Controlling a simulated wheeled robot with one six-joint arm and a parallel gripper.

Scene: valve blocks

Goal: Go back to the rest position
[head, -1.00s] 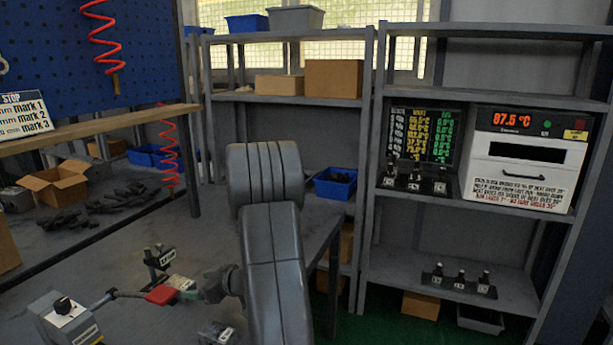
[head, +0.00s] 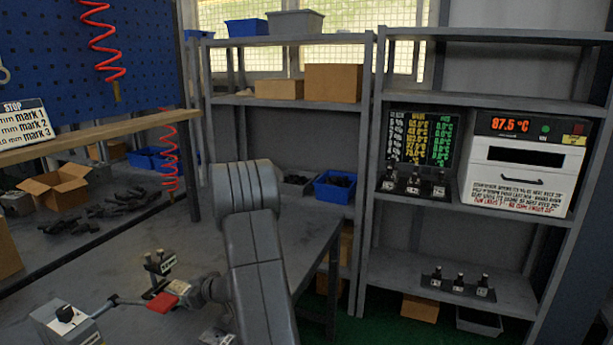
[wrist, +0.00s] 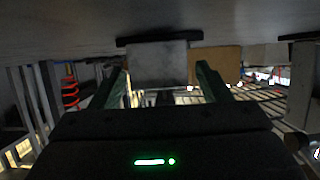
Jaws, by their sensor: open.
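My grey arm stands in the middle of the head view, bent over the workbench (head: 120,262). Its wrist end reaches left, low over the bench, beside a red piece (head: 165,302). The fingers are hard to make out there. In the wrist view my gripper (wrist: 161,66) shows two dark green fingers spread apart. Nothing is clearly held between them. A grey block (wrist: 160,60) shows beyond the fingertips. The wrist picture seems upside down.
A small black stand (head: 158,268) and a grey box with a black knob (head: 65,318) are on the bench near the wrist. An open cardboard box (head: 58,188) and dark parts lie behind. Shelves hold a blue bin (head: 335,187) and an oven (head: 522,165).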

